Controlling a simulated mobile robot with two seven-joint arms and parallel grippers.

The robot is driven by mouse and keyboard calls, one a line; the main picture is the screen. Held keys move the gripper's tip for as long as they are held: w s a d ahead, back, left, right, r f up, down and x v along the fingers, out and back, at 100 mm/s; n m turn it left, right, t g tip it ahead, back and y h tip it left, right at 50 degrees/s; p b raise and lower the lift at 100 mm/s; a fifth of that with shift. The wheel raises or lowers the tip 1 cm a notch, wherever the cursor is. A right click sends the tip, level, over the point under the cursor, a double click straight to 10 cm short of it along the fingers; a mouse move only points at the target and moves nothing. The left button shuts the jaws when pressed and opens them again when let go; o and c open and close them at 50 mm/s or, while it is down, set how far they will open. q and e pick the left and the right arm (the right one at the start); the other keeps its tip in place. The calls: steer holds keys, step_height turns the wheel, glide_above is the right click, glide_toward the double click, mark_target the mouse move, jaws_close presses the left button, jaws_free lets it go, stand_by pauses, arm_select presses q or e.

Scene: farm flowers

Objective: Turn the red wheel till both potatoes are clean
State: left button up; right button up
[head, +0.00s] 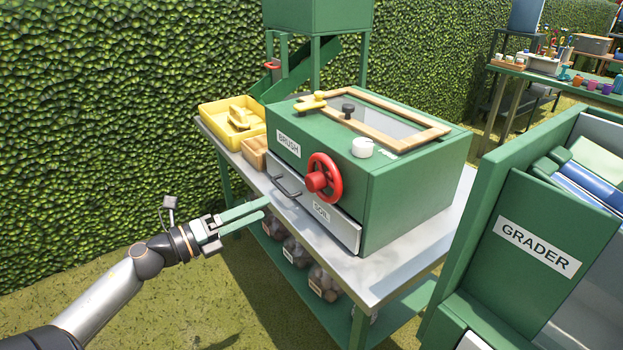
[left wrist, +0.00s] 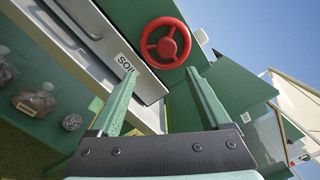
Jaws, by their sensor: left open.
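The red wheel (head: 324,178) is mounted on the front of the green brush machine (head: 405,190), right of the BRUSH label. It also shows in the left wrist view (left wrist: 166,43), just beyond my fingertips. My left gripper (head: 262,208) is open and empty in front of the machine, left of the wheel and a little lower, apart from it. Its green fingers point toward the wheel in the left wrist view (left wrist: 162,78). The machine's top has a wood-framed window (head: 388,118); I cannot make out potatoes through it. My right gripper is not in view.
The SOIL drawer (head: 318,208) with a dark handle is below the wheel. A white knob (head: 362,147) and a yellow handle (head: 311,103) are on top. A yellow tray (head: 215,122) stands left on the metal table (head: 385,285). The GRADER (head: 535,240) stands close at right.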

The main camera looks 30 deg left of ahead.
mark_target(309, 186)
arm_select(q)
steer(key=w+d+n+t, duration=0.1)
steer(key=w+n, duration=0.2)
steer(key=n, duration=0.5)
steer(key=w+d+n+t+h+b, duration=0.1)
steer(key=w+n, duration=0.3)
steer(key=n, duration=0.4)
steer(key=w+d+n+t+h+b, duration=0.1)
steer(key=w+d+n, duration=0.1)
steer(key=n, duration=0.7)
steer(key=shift+w+d+r+t, duration=0.15)
steer(key=shift+w+t, duration=0.05)
steer(key=shift+w, duration=0.15)
steer(key=shift+w+d+r+t, duration=0.1)
steer(key=shift+w+r+t, duration=0.1)
steer(key=shift+w, duration=0.1)
steer(key=shift+w+d+r, duration=0.1)
steer(key=shift+w+d, duration=0.1)
steer(key=shift+w, duration=0.25)
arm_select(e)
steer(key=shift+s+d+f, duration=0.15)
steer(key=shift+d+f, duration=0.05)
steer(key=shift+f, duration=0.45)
arm_select(q)
jaws_close()
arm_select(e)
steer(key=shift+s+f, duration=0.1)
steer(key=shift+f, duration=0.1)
